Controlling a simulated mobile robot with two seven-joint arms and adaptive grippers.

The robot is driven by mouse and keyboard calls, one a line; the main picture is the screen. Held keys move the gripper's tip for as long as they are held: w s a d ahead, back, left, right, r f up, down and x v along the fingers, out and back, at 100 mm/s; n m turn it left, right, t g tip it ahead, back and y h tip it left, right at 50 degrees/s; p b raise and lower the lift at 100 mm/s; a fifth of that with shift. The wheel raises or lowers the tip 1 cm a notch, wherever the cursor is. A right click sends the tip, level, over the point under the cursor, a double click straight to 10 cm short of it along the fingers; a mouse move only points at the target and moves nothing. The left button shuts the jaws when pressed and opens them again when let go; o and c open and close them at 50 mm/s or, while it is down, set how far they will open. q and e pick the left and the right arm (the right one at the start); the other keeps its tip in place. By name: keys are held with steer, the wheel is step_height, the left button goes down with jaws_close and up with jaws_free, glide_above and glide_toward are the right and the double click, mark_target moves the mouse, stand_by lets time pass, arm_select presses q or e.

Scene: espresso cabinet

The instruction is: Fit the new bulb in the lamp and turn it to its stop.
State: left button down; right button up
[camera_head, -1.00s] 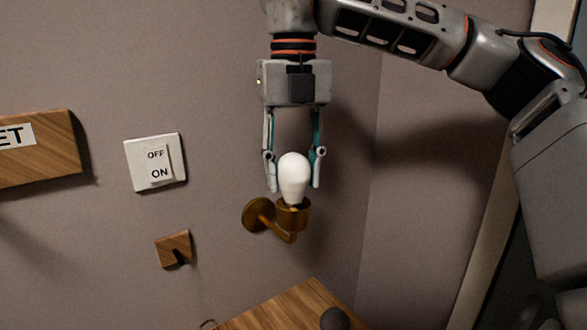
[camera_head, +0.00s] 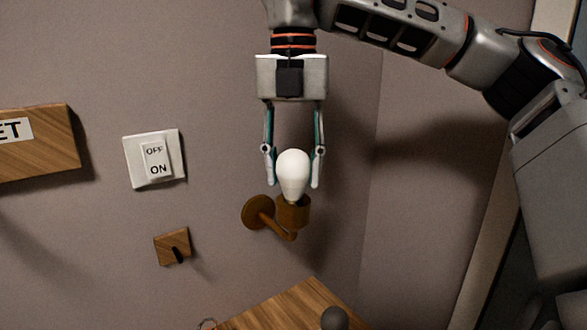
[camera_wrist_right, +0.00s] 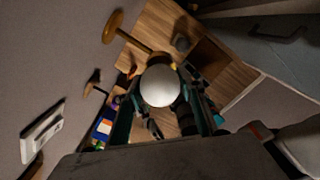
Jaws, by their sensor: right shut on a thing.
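A white bulb (camera_head: 293,174) stands upright with its lower end in the cup of the brass wall lamp (camera_head: 293,212). My right gripper (camera_head: 293,170) points down from above, with its fingers on either side of the bulb, shut on it. In the right wrist view the bulb's round top (camera_wrist_right: 162,86) is between the fingers, and the lamp's brass wall plate and arm (camera_wrist_right: 122,28) show beyond it. The bulb's base inside the cup is hidden. My left gripper is not in view.
A white OFF/ON switch (camera_head: 155,160) is on the wall to the left of the lamp. Below it is a small wooden wall block (camera_head: 173,247). A wooden surface (camera_head: 285,308) with a dark round knob (camera_head: 334,318) is below.

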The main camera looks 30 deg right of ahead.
steer(key=shift+m, duration=1.3)
steer(key=shift+m+b, duration=0.5)
steer(key=shift+m, duration=0.7)
steer(key=shift+m+b, duration=0.3)
steer(key=shift+m, duration=0.9)
steer(key=o, duration=1.2)
